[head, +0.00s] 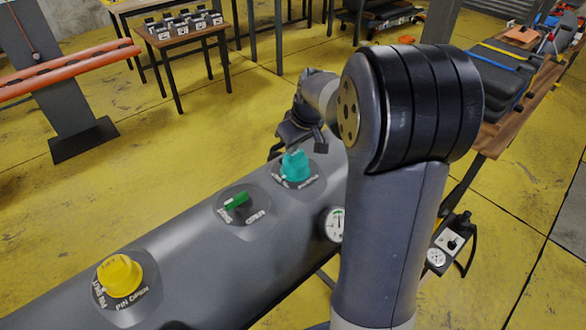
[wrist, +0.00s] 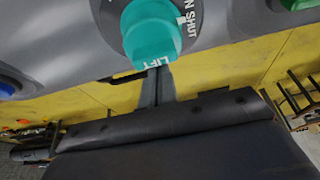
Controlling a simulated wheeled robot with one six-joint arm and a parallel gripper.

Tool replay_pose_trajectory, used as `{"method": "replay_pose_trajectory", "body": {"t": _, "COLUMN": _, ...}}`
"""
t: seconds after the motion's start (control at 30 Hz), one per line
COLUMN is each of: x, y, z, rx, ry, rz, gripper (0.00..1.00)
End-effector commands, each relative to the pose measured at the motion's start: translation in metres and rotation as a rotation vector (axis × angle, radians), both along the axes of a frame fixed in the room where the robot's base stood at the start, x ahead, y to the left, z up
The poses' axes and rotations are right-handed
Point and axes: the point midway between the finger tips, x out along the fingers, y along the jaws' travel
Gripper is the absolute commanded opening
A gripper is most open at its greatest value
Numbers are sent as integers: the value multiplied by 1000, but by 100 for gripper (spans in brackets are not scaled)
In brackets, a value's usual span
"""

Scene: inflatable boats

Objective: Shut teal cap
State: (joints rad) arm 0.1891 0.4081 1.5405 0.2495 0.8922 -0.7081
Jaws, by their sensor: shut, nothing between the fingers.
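The teal cap (head: 296,167) sits on a round grey plate on the grey tube, the farthest of three caps in the head view. In the wrist view the teal cap (wrist: 155,30) is at the top centre, with "LIFT" on its side and "SHUT" on the plate beside it. My gripper (head: 318,146) is just above and behind the cap in the head view. In the wrist view my gripper (wrist: 157,73) is shut and empty, its fingertips by the cap's lower edge. I cannot tell whether they touch it.
A green valve (head: 236,200) and a yellow cap (head: 120,275) sit nearer on the same tube (head: 190,250). A pressure gauge (head: 335,224) is on the tube's side. A blue part (wrist: 8,88) shows at the wrist view's left edge. A wooden table (head: 190,38) stands behind.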

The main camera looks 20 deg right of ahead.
Motion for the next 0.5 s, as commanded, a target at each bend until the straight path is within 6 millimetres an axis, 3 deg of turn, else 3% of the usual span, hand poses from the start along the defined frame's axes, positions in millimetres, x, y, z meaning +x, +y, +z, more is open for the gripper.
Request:
{"method": "replay_pose_trajectory", "body": {"t": 0.03, "x": -10, "y": -4, "z": -1, "rx": -4, "ry": 36, "rz": 0, "gripper": 0}}
{"method": "replay_pose_trajectory", "body": {"t": 0.5, "x": -7, "y": -2, "z": 51, "rx": -3, "ry": 25, "rz": 1, "gripper": 0}}
